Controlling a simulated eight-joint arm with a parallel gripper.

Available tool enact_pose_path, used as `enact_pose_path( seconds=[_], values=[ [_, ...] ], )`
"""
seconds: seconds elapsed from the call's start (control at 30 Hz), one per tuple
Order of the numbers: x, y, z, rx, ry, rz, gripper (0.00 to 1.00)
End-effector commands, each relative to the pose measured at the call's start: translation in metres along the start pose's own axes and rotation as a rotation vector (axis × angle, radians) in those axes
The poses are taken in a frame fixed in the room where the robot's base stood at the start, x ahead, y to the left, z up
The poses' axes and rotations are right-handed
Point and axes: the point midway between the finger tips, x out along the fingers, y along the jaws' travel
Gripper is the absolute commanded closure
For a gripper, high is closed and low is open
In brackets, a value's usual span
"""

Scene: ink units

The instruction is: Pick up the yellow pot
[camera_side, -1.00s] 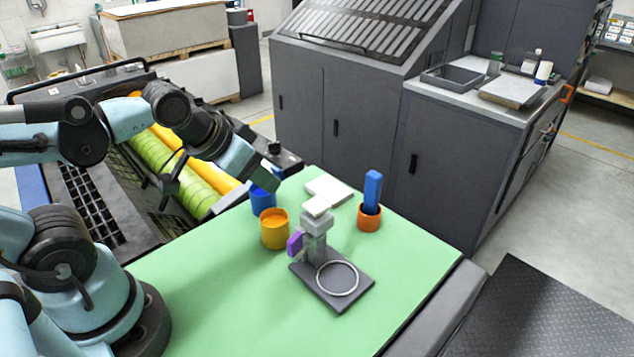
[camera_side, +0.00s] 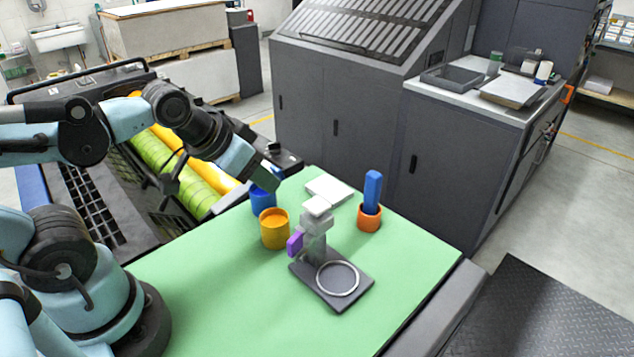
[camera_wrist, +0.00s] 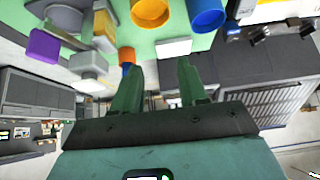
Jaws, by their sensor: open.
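The yellow pot (camera_side: 275,230) stands upright on the green table top, with an orange-yellow surface inside its rim. It also shows at the top of the wrist view (camera_wrist: 152,12), partly cut off by the edge. My gripper (camera_side: 272,180) hangs above and behind the pot in the side view, close over the blue pot (camera_side: 263,201). In the wrist view my gripper (camera_wrist: 158,66) has its two green fingers spread apart with nothing between them. The gripper is apart from the yellow pot.
A grey stand with a purple part (camera_side: 295,242) and a ring (camera_side: 338,294) on a dark base is right beside the yellow pot. An orange cup (camera_side: 369,222) holds a blue block (camera_side: 373,186). A white slab (camera_side: 329,188) lies behind. The table's front left is clear.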

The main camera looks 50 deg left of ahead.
Motion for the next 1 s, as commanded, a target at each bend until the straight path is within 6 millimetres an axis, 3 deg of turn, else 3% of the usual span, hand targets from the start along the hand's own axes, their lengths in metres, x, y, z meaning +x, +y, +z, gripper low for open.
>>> enact_pose_path(
  seconds=[0.07, 0.37, 0.73, 1.0],
  values=[
    [0.0000, 0.0000, 0.0000, 0.000, 0.000, 0.000, 0.57],
    [0.0000, 0.0000, 0.0000, 0.000, 0.000, 0.000, 0.14],
    [0.0002, 0.0001, -0.0017, -0.014, -0.032, 0.000, 0.14],
    [0.0050, 0.0016, -0.0091, -0.129, -0.308, -0.018, 0.14]
  ],
)
